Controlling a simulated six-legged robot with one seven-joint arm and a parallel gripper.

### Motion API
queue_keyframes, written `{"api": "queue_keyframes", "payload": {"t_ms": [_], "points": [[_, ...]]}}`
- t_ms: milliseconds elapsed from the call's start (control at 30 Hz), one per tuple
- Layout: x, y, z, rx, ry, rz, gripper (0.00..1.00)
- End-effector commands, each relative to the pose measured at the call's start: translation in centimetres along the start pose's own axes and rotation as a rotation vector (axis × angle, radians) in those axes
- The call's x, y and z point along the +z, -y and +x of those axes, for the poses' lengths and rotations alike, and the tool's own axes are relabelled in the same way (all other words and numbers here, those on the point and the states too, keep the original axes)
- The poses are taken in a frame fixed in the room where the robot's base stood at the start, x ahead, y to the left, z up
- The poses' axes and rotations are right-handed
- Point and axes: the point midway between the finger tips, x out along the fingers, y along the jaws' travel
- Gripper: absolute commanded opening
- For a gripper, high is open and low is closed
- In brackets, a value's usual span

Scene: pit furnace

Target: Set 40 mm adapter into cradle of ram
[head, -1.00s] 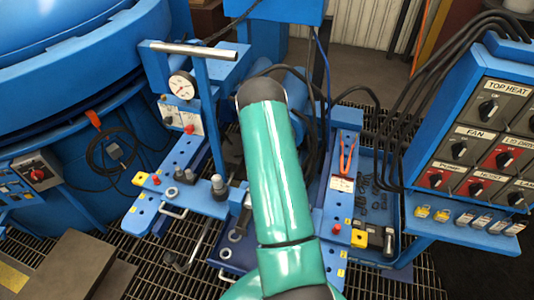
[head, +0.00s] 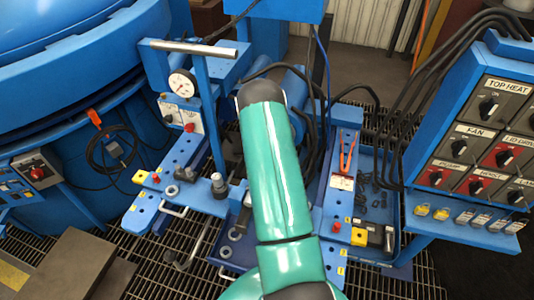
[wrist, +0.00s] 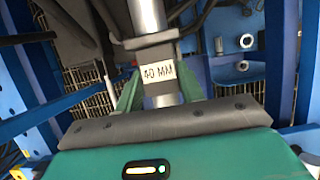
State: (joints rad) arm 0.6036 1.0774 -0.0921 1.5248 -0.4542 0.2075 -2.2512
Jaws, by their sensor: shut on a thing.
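The 40 mm adapter (wrist: 158,72) shows in the wrist view as a grey metal cylinder with a white "40 MM" label facing the camera. My gripper (wrist: 160,90) is shut on it, one green finger on each side. A bright metal rod (wrist: 147,14) with a dark grey collar (wrist: 150,42) is in line just above the label. I cannot tell whether the adapter touches the collar or whether this is the ram's cradle. In the head view my arm hides the gripper and the adapter.
A blue bench with a pressure gauge (head: 181,83) and metal cylinders stands left of my arm. Loose rings (wrist: 246,41) lie on a blue plate. A tray (head: 369,253) with small dark parts is at right, beside the switch panel (head: 482,130). Black hoses hang behind my arm.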

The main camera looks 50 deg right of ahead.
Motion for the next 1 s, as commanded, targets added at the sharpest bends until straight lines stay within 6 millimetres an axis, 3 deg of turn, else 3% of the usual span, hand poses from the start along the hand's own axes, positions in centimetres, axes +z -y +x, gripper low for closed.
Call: {"api": "queue_keyframes", "payload": {"t_ms": [167,200,300,667,833,1000], "points": [[0.2,-0.1,-0.1,0.002,0.004,0.0,0.0],[0.2,-0.1,-0.1,0.002,0.004,0.0,0.46],[0.1,0.0,-0.1,0.001,0.003,0.0,0.63],[-0.1,0.0,-0.3,0.0,-0.001,-0.001,0.63],[0.1,-0.1,-2.4,0.001,0.002,-0.001,0.63],[0.1,-0.1,-5.7,0.002,0.003,-0.001,0.63]]}}
